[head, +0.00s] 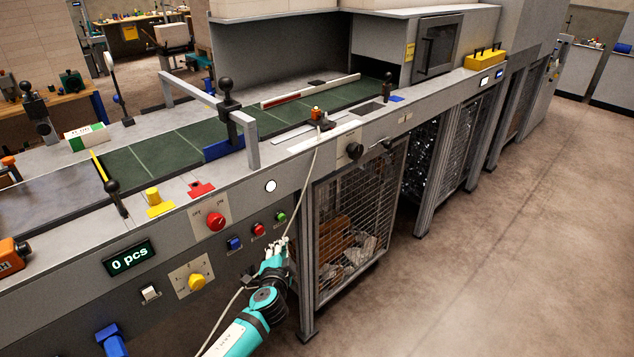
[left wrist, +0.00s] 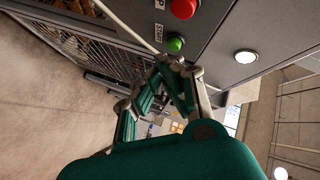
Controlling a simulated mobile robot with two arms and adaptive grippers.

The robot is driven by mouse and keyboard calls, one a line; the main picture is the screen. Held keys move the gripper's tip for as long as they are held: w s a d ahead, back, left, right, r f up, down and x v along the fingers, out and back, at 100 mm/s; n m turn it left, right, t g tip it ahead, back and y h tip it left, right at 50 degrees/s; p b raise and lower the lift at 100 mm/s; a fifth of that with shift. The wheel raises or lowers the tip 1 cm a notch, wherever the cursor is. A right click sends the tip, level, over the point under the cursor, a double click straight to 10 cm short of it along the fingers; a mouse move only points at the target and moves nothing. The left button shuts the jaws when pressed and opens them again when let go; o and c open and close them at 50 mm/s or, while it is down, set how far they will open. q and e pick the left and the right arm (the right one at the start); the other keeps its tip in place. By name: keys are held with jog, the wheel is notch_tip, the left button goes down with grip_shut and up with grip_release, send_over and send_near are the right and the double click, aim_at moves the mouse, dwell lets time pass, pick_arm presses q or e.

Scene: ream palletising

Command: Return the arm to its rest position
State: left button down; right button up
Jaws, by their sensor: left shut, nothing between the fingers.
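My left arm, teal and dark grey, reaches up from the bottom of the head view. My left gripper (head: 277,246) is shut and empty in front of the machine's front panel, just below the green button (head: 281,217). In the left wrist view my left gripper (left wrist: 160,88) shows its teal and grey fingers, with nothing held, near the green button (left wrist: 175,44) and the red button (left wrist: 183,8). I cannot tell whether the fingers touch the panel. My right gripper is not in view.
The front panel carries a red rotary switch (head: 216,222), a blue button (head: 234,243) and a display (head: 130,258) reading 0 pcs. A wire-mesh cage (head: 352,215) stands right of my gripper. A thin pale cable hangs beside the arm. The floor (head: 500,220) at right is clear.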

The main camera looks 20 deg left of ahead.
pick_arm(q)
jog(key=s+d+f+g+h, duration=0.1)
jog(key=s+d+f+g, duration=0.15)
jog(key=s+f, duration=0.65)
jog(key=s+d+f+n+g+h, duration=0.1)
jog(key=s+f+g+h, duration=0.3)
jog(key=f, duration=0.9)
jog(key=s+d+f+g+y, duration=0.1)
jog(key=s+d+f, duration=0.1)
jog(key=s+f, duration=0.75)
jog(key=s+d+f+n+g, duration=0.1)
jog(key=s+f, duration=0.3)
jog(key=s, duration=0.6)
jog(key=s+d+f+n+g+h, duration=0.1)
jog(key=s+d+f+g, duration=0.1)
jog(key=s+f, duration=0.3)
jog(key=s+d+f+n+g+h+b, duration=0.1)
jog(key=s+f, duration=0.4)
jog(key=s, duration=0.9)
jog(key=d+g, duration=0.1)
jog(key=d, duration=0.1)
jog(key=shift+s+d+n+g, duration=0.3)
jog(key=shift+s+g, duration=0.05)
